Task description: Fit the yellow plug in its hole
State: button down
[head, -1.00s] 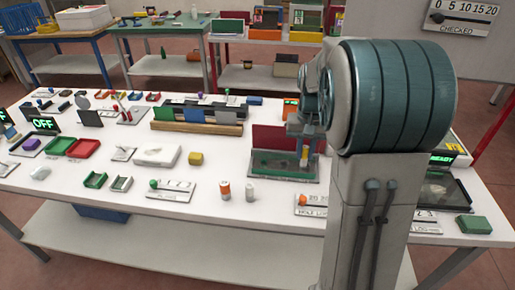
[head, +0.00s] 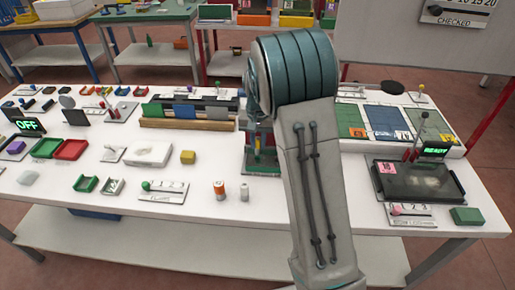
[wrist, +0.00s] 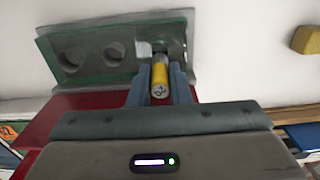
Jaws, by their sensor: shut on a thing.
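The yellow plug (wrist: 160,80) is a short cylinder with a grey far end. My gripper (wrist: 160,88) is shut on it, with one finger on each side. The hole plate (wrist: 92,55) is grey-green, with two open round holes showing at its left and middle. The plug's far end is over or at the right hole, partly hiding it; I cannot tell whether it has entered. In the head view the plug (head: 257,144) is a small yellow spot above the plate (head: 262,169), and my arm hides most of the gripper and plate.
A yellow block (head: 188,157) lies on the white table left of the plate. An orange-and-white cylinder (head: 219,188) and a pale one (head: 244,192) stand in front. A black tray machine with a READY sign (head: 436,151) is at right. The table's front middle is mostly clear.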

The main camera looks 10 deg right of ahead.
aim_at(258, 153)
notch_tip(258, 153, down, 4)
jog(key=shift+f+p, duration=0.1)
jog(key=shift+p, duration=0.3)
jog(key=c, duration=1.3)
grip_release()
jog(key=shift+c, duration=0.2)
